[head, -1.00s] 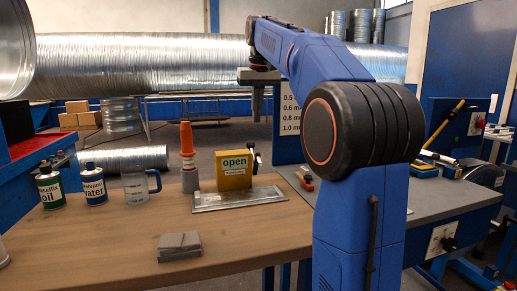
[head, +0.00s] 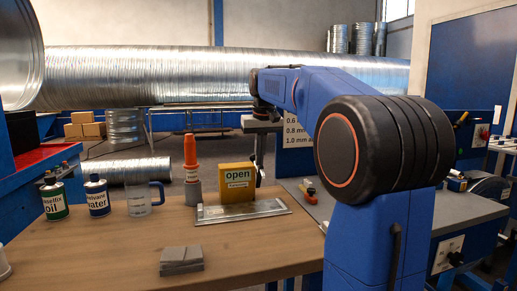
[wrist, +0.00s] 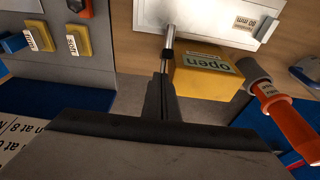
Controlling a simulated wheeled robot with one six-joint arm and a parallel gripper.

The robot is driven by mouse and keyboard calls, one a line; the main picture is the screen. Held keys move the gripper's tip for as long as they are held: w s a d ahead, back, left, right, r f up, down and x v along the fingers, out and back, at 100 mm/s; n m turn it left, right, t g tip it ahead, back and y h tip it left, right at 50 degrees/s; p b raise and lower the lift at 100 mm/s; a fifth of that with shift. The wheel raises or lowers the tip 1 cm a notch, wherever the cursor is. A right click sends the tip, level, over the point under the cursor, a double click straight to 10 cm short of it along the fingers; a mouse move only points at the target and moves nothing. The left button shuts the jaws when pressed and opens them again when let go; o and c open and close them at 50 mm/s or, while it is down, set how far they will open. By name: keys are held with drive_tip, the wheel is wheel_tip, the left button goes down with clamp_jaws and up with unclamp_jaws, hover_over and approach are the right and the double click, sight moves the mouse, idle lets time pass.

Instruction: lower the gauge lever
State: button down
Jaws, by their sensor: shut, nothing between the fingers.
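The gauge is a yellow box (head: 237,183) labelled "open", standing on a metal plate (head: 243,211) on the bench. It also shows upside down in the wrist view (wrist: 207,72). Its lever is on the right side; in the wrist view a metal rod (wrist: 170,40) runs beside the box to my fingertips. Nothing is held.
An orange tube (head: 190,155) stands left of the gauge. Further left are a glass mug (head: 140,199), a blue-labelled can (head: 97,196) and an oil can (head: 53,199). Grey plates (head: 181,261) lie in front. The wooden bench (head: 110,250) is otherwise clear.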

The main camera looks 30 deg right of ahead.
drive_tip(key=shift+s+a+f, duration=0.2)
drive_tip(key=shift+s+f, duration=0.35)
drive_tip(key=shift+s, duration=0.15)
